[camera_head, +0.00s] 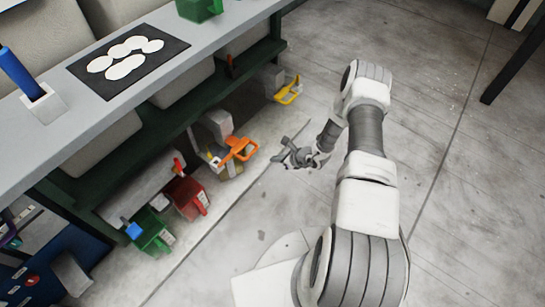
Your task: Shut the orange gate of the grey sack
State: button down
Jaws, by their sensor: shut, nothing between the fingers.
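The orange gate (238,149) is a small open frame at the front of a grey, boxy unit (217,124) under the bench. It juts out toward the floor aisle, away from the unit. My gripper (291,157) is to the right of the orange gate, low over the floor, with a gap between them. The fingers are small in this view and look closed and empty. Whether the gate's hinge side is free is too small to tell.
A yellow gate (288,91) stands further back; red (187,194) and green (150,231) units stand nearer. The grey bench (120,90) overhangs them, carrying a black mat with white ovals (128,58) and a blue cylinder (22,73). The floor right of my arm is clear.

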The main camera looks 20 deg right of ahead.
jog(key=w+a+r+b+x, duration=0.1)
jog(key=b+x, duration=0.3)
jog(key=x, duration=0.7)
jog(key=shift+r+b, duration=0.3)
jog(key=shift+b, duration=0.1)
jog(key=shift+w, duration=0.1)
